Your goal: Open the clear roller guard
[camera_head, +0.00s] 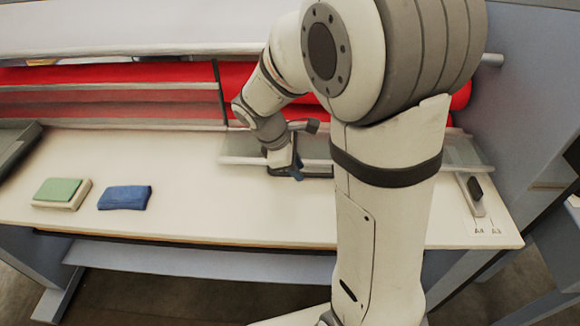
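The clear roller guard (462,152) is a see-through panel low in front of the red roller (457,98), on the right half of the machine. Its front edge runs just above the cream table, and my arm hides its middle. My gripper (290,168) is at the left part of the guard, by its front edge. The gripper is small and dark here, so I cannot tell whether its fingers are apart or touch the guard.
A green pad on a cream block (62,192) and a folded blue cloth (125,198) lie on the cream table (190,215) at left. A dark-handled slider (475,192) is at the right edge. The table's front middle is clear.

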